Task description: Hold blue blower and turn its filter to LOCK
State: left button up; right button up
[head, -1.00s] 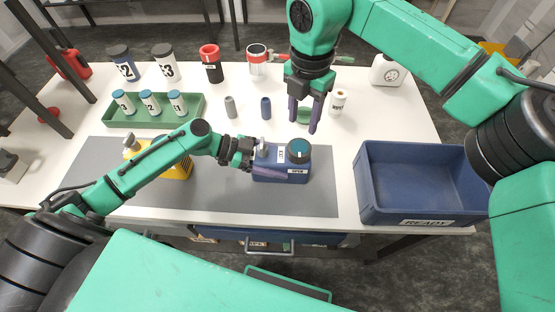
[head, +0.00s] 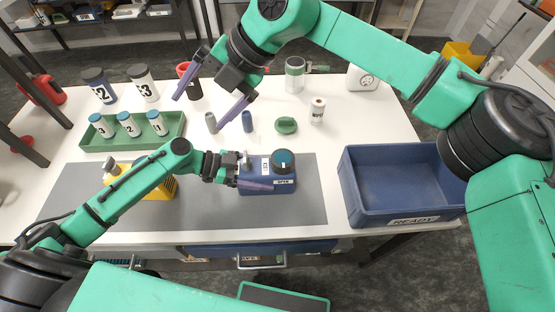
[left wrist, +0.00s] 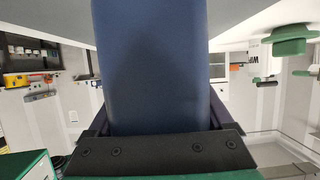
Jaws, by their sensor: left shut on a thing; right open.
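The blue blower (head: 262,186) sits on the grey mat in the head view, with a round teal-topped filter (head: 283,160) at its right end. A small label on its front seems to read OPEN. My left gripper (head: 254,184) is shut on the blower from its left side. In the left wrist view the blower's blue body (left wrist: 152,70) fills the middle between the fingers, and the filter does not show. My right gripper (head: 204,110) is open and empty, with its fingers spread wide, behind and left of the blower, apart from the filter.
A blue READY bin (head: 395,219) stands at the right. A yellow blower (head: 160,187) is behind my left arm. A green tray (head: 172,129) holds several small bottles. A grey cylinder (head: 211,122), a blue cylinder (head: 247,121) and a green knob (head: 286,125) stand behind the blower.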

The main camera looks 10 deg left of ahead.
jog(key=w+a+r+t+y, duration=0.1)
jog(key=w+a+r+y, duration=0.3)
jog(key=r, duration=0.6)
jog(key=a+r+t+y, duration=0.25)
jog(key=r+y, duration=0.35)
jog(key=r, duration=0.3)
jog(key=w+d+r+m+t+h, duration=0.1)
jog(key=w+d+m+t+h, duration=0.35)
jog(key=w+m+t, duration=0.75)
jog(key=n+g+h, duration=1)
jog(key=g+h, duration=0.4)
send_near(283, 157)
jog(key=f, duration=1)
jog(key=shift+s+d+f, duration=0.1)
jog(key=shift+s+d, duration=0.05)
jog(key=shift+s, duration=0.1)
jog(key=c, duration=1.3)
